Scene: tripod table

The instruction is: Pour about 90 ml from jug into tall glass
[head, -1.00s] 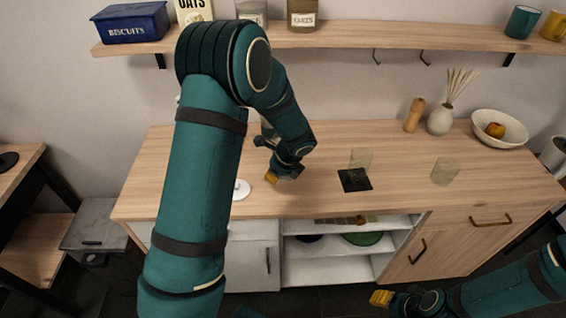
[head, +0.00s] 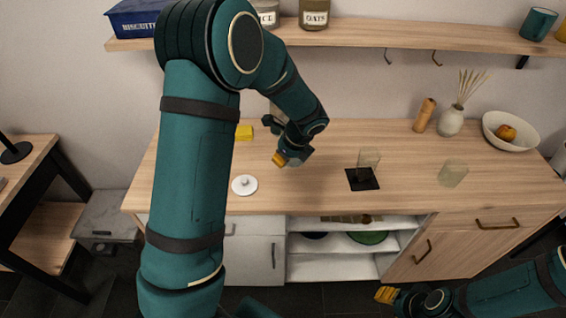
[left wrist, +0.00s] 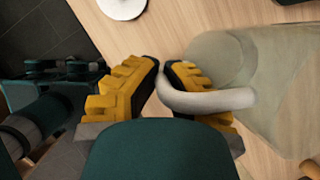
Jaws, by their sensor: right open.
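The jug (left wrist: 275,85) is pale and see-through and fills the right of the left wrist view. Its light handle (left wrist: 212,101) curves toward my left gripper (left wrist: 163,66). The yellow-padded fingers are close together with the handle between their tips. In the head view this gripper (head: 279,159) is over the table, and my wrist hides most of the jug. One clear glass (head: 370,158) stands on a black square mat (head: 357,184); another clear glass (head: 453,173) stands farther right. I cannot tell which is the tall glass. My right gripper (head: 386,295) is open and empty, low in front of the cabinet.
A white knobbed disc (head: 244,185) and a yellow block (head: 244,132) lie left on the wooden table (head: 320,200). A wooden mill (head: 425,115), a reed vase (head: 451,121) and a fruit bowl (head: 495,133) stand at back right. A shelf (head: 400,37) hangs above.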

